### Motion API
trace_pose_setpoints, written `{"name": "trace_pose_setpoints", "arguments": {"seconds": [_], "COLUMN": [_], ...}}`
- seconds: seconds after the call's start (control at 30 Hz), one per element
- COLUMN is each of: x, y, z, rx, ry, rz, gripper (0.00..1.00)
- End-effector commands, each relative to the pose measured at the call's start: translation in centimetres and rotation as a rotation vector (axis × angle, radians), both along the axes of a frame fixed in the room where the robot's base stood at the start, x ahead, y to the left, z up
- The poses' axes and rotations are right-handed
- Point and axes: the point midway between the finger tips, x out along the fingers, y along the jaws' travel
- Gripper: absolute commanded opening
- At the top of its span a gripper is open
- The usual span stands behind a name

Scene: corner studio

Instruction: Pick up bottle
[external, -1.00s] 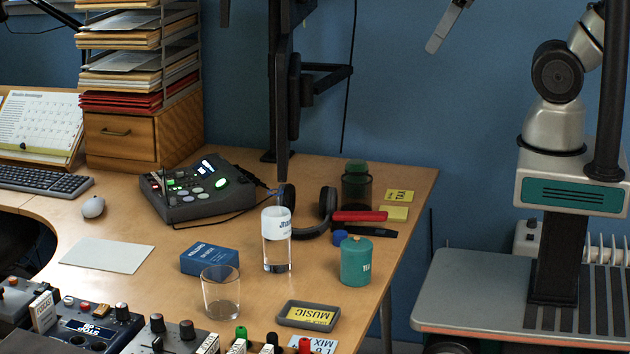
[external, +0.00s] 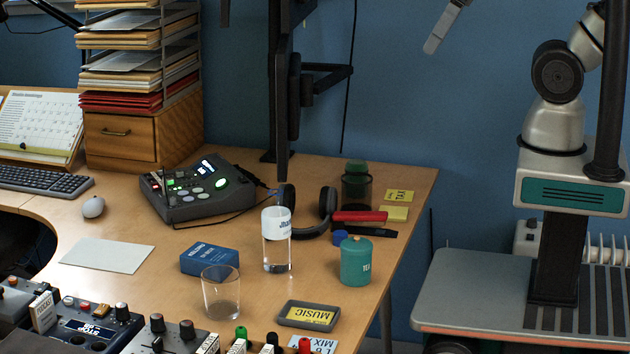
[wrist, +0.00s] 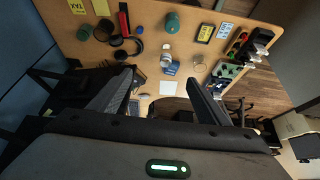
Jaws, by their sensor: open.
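The bottle (external: 277,252) is a clear cylinder with a white upper part bearing dark blue lettering. It stands upright on the desk (external: 200,240), between the blue box and the teal canister. In the wrist view the bottle (wrist: 166,54) appears small, beyond my fingers. My gripper (wrist: 160,77) shows there with two dark fingers spread apart and nothing between them close by. In the external view only a grey finger of my gripper (external: 440,32) shows at the top, high above and to the right of the desk. The rest is cut off.
A teal canister (external: 356,262) stands right of the bottle, a glass (external: 221,294) front left, and a blue box (external: 209,259) left. Headphones (external: 322,212) lie close behind. A music tray (external: 308,315) is in front. A dark monitor arm (external: 285,110) rises at the back.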

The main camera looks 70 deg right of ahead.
Motion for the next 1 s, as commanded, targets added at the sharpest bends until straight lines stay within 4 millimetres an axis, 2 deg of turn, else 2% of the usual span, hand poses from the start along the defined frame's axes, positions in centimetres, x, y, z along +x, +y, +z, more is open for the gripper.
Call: {"name": "trace_pose_setpoints", "arguments": {"seconds": [0.17, 0.2, 0.27, 0.47, 0.57, 0.7, 0.8, 1.0], "x": [0.2, 0.3, 1.3, 5.9, 9.5, 16.5, 21.0, 27.0], "y": [0.0, -0.1, -1.1, -4.5, -6.2, -7.5, -7.1, -4.4], "z": [4.3, 4.7, 3.2, 1.6, 0.7, 0.1, 0.8, 2.1], "rx": [0.000, -0.016, -0.107, -0.441, -0.659, -1.048, -1.292, -1.641], "ry": [-0.007, 0.002, 0.036, 0.144, 0.225, 0.391, 0.513, 0.716], "rz": [0.000, 0.014, 0.099, 0.386, 0.564, 0.851, 1.001, 1.169], "gripper": [0.70, 0.70, 0.70, 0.70, 0.70, 0.70, 0.70, 0.70]}}
